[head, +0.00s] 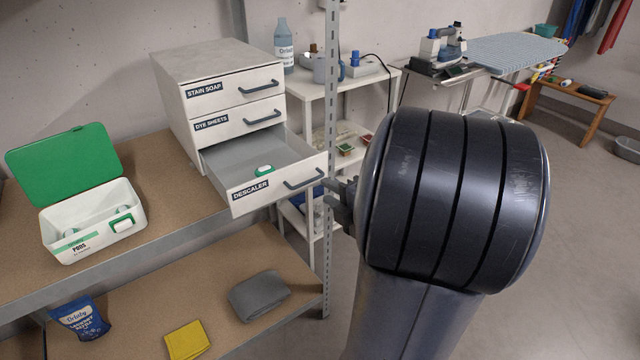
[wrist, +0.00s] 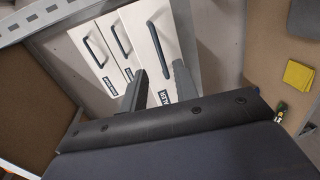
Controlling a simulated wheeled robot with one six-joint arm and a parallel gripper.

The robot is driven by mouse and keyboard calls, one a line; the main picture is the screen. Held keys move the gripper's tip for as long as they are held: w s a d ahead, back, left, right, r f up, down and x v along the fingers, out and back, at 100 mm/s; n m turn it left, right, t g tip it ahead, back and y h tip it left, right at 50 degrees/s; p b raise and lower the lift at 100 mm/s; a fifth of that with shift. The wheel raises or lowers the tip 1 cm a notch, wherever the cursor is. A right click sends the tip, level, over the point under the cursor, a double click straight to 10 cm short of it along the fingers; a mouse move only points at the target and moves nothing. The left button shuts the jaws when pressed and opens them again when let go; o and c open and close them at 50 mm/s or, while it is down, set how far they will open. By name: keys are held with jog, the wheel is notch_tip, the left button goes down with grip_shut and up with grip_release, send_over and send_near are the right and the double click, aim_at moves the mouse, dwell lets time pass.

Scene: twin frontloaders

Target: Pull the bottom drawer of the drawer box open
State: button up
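The drawer box (head: 200,62) stands on the shelf unit, with three labelled drawers. Its bottom drawer (head: 262,192), labelled DESCALER, is pulled well out, showing a grey inside with a small green and white item (head: 264,170) in it. The top and middle drawers are shut. The bottom drawer's dark bar handle (head: 305,180) also shows in the wrist view (wrist: 157,45). My gripper (head: 334,187) is just right of this handle in the head view. In the wrist view its fingers (wrist: 160,74) are apart, with the handle's near end between them; contact cannot be told.
A white box with an open green lid (head: 92,225) stands left of the drawers. A steel post (head: 330,130) rises close by my gripper. A yellow cloth (head: 187,340), a grey folded cloth (head: 258,295) and a blue bag (head: 80,318) lie on the lower shelf.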

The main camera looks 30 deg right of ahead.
aim_at(311, 181)
jog(key=shift+v, duration=1.95)
jog(key=shift+w, duration=0.1)
jog(key=b+x, duration=0.1)
jog(key=x, duration=1)
